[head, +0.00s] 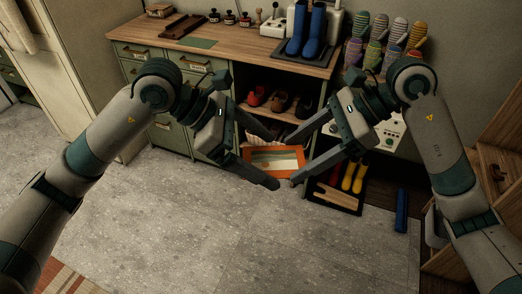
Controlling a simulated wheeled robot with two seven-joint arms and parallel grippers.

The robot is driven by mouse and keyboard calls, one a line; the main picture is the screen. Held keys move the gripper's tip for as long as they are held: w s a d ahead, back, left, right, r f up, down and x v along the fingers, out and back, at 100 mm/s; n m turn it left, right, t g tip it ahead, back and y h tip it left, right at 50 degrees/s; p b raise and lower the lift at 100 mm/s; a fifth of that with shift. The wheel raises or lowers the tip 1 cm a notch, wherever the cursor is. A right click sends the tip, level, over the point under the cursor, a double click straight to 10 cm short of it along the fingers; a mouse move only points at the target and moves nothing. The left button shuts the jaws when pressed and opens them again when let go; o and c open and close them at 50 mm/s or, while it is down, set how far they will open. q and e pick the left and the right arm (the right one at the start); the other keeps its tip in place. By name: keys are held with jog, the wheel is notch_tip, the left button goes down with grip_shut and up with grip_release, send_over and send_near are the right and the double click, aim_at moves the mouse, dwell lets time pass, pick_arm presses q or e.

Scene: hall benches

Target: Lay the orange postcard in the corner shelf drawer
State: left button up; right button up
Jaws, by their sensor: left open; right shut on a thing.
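The orange postcard (262,156), with a pale picture in its middle, is between my two grippers in front of the bench. My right gripper (292,163) is shut on the postcard, with one finger by its upper edge and one by its lower edge at the right end. My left gripper (275,161) is open, its fingers spread above and below the postcard from the left. A wooden shelf unit (503,122) stands at the right edge, partly cut off, with a dark knob on it; I cannot tell whether a drawer there is open.
A green bench (135,71) with drawers and a wooden top stands behind. Blue boots (308,30) stand on top, and shoes (281,101) lie on a shelf below. The grey floor (200,220) in front is clear.

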pick_arm(q)
jog(key=c, duration=1.1)
jog(key=shift+c, duration=0.5)
pick_arm(e)
jog(key=o, duration=1.1)
jog(key=shift+d, duration=0.1)
jog(key=v, duration=1.2)
